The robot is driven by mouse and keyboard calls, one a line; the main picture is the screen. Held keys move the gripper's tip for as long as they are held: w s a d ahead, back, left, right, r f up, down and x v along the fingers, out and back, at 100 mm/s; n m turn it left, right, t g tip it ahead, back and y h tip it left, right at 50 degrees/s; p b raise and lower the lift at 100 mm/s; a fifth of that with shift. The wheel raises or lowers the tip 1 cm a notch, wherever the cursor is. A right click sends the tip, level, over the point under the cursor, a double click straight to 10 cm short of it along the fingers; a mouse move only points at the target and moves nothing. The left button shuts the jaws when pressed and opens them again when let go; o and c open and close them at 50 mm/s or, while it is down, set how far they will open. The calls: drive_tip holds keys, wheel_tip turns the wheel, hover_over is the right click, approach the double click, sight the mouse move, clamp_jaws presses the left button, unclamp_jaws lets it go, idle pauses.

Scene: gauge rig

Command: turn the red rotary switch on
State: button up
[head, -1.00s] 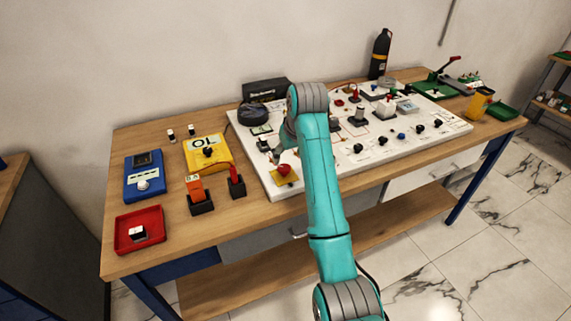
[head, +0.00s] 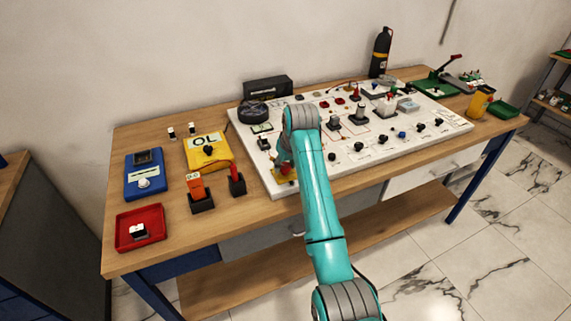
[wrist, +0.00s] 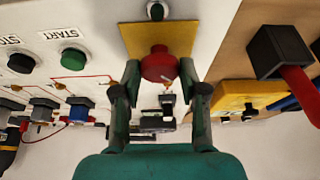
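The red rotary switch (wrist: 160,66) is a round red knob on a yellow plate (wrist: 160,33). In the head view the knob (head: 285,168) sits at the front left corner of the white board and is partly covered by my gripper. In the wrist view my gripper (wrist: 160,78) has its two fingers spread, one on each side of the knob. Their tips are beside the knob's rim; I cannot tell whether they touch it. A small pale mark shows on the knob's near side.
The white board (head: 376,155) carries several other knobs, buttons and plugs. Just left of it stand a black holder with a red lever (head: 237,180), an orange switch (head: 196,187) and a yellow meter (head: 222,158). A red tray (head: 125,236) lies at the front left.

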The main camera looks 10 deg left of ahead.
drive_tip(key=c, duration=0.4)
drive_tip(key=shift+o, duration=0.2)
drive_tip(key=m+h, duration=0.1)
drive_tip(key=m, duration=0.2)
drive_tip(key=shift+a+m, duration=0.15)
drive_tip(key=shift+m, duration=0.15)
drive_tip(key=m+h, duration=0.1)
drive_tip(key=m, duration=0.1)
drive_tip(key=m+h, duration=0.1)
drive_tip(key=m, duration=0.1)
drive_tip(key=shift+a+m+t, duration=0.15)
drive_tip(key=shift+m+t, duration=0.15)
drive_tip(key=m+h, duration=0.2)
drive_tip(key=m, duration=0.3)
drive_tip(key=shift+a, duration=0.15)
drive_tip(key=shift+w+m+g+h, duration=0.1)
drive_tip(key=shift+m+g+h, duration=0.3)
drive_tip(key=shift+m, duration=0.8)
drive_tip(key=shift+m+g+h, duration=0.2)
drive_tip(key=shift+m+g, duration=0.4)
drive_tip(key=shift+m, duration=0.6)
